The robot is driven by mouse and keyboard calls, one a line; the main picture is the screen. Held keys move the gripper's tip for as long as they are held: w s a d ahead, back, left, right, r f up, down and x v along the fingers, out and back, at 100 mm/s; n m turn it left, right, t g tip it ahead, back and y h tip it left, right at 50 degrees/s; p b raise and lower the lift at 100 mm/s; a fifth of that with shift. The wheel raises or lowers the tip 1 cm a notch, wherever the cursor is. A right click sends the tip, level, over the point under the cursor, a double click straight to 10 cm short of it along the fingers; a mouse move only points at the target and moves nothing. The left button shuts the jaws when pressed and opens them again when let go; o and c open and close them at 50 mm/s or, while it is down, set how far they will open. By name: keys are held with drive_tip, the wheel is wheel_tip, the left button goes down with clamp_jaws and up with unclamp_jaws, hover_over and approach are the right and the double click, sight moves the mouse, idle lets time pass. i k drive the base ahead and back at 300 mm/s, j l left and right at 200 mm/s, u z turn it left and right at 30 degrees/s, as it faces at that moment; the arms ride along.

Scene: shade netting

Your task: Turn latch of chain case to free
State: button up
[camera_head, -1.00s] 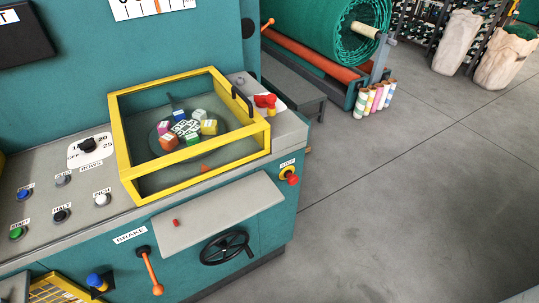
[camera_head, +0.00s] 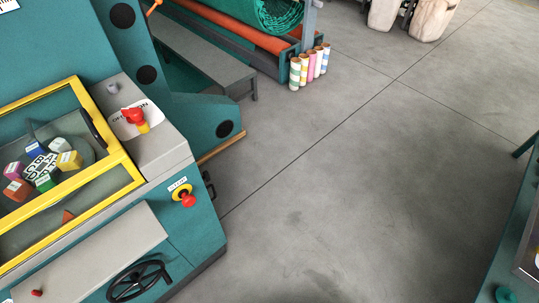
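The teal machine (camera_head: 190,245) with the yellow-framed clear guard (camera_head: 128,172) fills the left side of the view. A small dark handle or catch (camera_head: 208,186) shows on its right-hand side face, seen nearly edge-on. I cannot tell whether this is the latch of the chain case. No part labelled as the chain case is readable. My gripper is not in view.
A red-and-yellow switch (camera_head: 135,118) and a red stop button (camera_head: 187,198) are on the machine. A black handwheel (camera_head: 138,280) sticks out below. Coloured rolls (camera_head: 309,66) stand beyond. Another teal structure (camera_head: 515,240) edges the right. Grey floor (camera_head: 350,190) between is clear.

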sight(205, 177)
drive_tip(key=i+l+z, duration=0.25)
drive_tip(key=i+z, duration=0.15)
drive_tip(key=i, duration=0.2)
drive_tip(key=i+l+z, duration=0.1)
drive_tip(key=i+z, duration=0.3)
drive_tip(key=i, duration=0.2)
drive_tip(key=i+l+u, duration=0.1)
drive_tip(key=i, duration=1.8)
drive_tip(key=u, duration=0.4)
drive_tip(key=i+l+u, duration=0.1)
drive_tip(key=u, duration=0.35)
drive_tip(key=i+u, duration=0.1)
drive_tip(key=u, duration=0.3)
drive_tip(key=l+u, duration=0.1)
drive_tip(key=u, duration=2.05)
drive_tip(key=l+z, duration=0.7)
